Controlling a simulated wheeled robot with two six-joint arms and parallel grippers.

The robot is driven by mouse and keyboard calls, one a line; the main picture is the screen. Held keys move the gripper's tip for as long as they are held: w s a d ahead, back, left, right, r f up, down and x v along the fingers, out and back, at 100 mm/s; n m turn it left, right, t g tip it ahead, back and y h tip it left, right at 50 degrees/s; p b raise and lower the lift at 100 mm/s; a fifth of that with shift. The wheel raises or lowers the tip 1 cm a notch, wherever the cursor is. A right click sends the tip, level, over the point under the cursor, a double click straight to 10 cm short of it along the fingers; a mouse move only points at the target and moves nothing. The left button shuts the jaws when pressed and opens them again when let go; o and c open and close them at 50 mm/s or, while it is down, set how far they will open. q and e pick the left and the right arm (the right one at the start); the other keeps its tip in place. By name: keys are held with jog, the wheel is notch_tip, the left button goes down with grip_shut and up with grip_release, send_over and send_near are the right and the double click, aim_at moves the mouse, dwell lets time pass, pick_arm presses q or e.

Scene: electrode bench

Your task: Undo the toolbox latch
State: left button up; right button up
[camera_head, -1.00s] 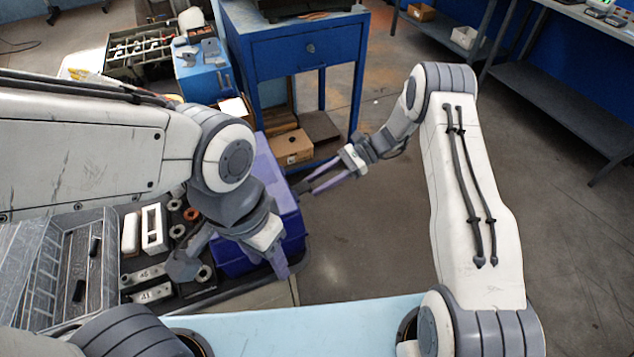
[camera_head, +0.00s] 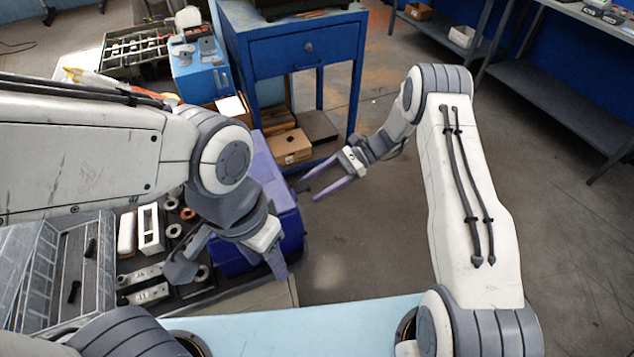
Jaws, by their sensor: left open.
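The toolbox (camera_head: 268,168) is a blue-purple box on the bench at centre left. My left arm and gripper cover much of its near part. I cannot make out its latch. My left gripper (camera_head: 272,262) is open over the near right part of the toolbox, with a finger pointing down; whether it touches the box is unclear. My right gripper (camera_head: 318,187) is to the right of the toolbox, beside its right side. Its two fingers are apart and point left towards the box, with nothing seen between them.
A grey metal tray (camera_head: 103,270) lies at the left, near white blocks, rings and marked metal plates. The floor right of the toolbox is clear.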

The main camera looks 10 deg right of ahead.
jog(key=shift+r, duration=0.1)
jog(key=b+v, duration=0.2)
jog(key=v, duration=0.8)
jog(key=shift+d, duration=0.25)
